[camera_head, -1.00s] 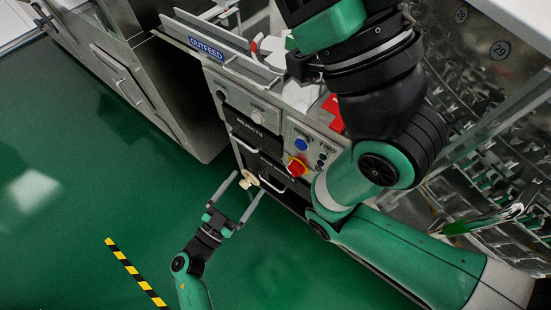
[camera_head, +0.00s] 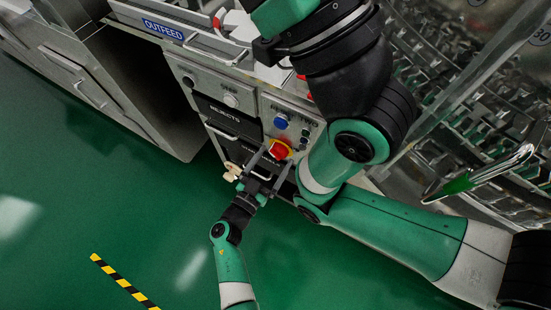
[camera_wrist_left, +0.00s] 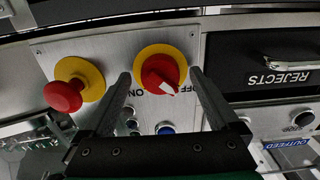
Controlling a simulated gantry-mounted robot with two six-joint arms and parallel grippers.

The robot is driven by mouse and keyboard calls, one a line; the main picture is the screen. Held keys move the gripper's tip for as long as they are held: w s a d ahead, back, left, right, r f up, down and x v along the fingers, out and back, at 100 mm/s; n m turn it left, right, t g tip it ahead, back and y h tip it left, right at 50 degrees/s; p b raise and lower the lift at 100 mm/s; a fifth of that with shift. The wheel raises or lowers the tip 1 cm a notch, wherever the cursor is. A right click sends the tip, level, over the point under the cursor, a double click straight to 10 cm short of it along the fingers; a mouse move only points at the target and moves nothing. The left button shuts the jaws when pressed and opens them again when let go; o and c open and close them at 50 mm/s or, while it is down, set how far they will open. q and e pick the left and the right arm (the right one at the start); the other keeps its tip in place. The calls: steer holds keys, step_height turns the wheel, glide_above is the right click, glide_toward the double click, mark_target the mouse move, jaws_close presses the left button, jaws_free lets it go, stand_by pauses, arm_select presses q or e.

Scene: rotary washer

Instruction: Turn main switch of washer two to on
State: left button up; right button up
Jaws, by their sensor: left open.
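The main switch is a red rotary knob on a yellow ring, on the grey panel in the head view (camera_head: 280,149) and the left wrist view (camera_wrist_left: 160,70). Its white pointer mark lies beside the OFF lettering; ON is printed on the other side. My left gripper (camera_head: 270,163) is open in front of the panel. In the left wrist view its fingers (camera_wrist_left: 160,80) are on either side of the knob, with gaps showing; whether they reach its depth I cannot tell. My right arm crosses the upper right of the head view; its fingers are not visible.
A red mushroom button (camera_wrist_left: 64,95) on a yellow base sits beside the switch. A blue button (camera_head: 281,121) is above it in the head view. The REJECTS drawer (camera_head: 226,115) has a protruding handle. A small beige piece (camera_head: 232,171) is near my left gripper. Green floor is open.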

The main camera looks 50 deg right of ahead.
arm_select(q)
steer(key=shift+w+d, duration=0.1)
steer(key=shift+d, duration=0.35)
steer(key=shift+r, duration=0.1)
steer(key=c, duration=1.4)
steer(key=shift+o, duration=0.2)
steer(key=shift+m, duration=0.3)
steer(key=shift+w+a+m, duration=0.1)
steer(key=shift+w+m, duration=0.05)
steer(key=shift+m, duration=8.45)
steer(key=shift+r, duration=0.1)
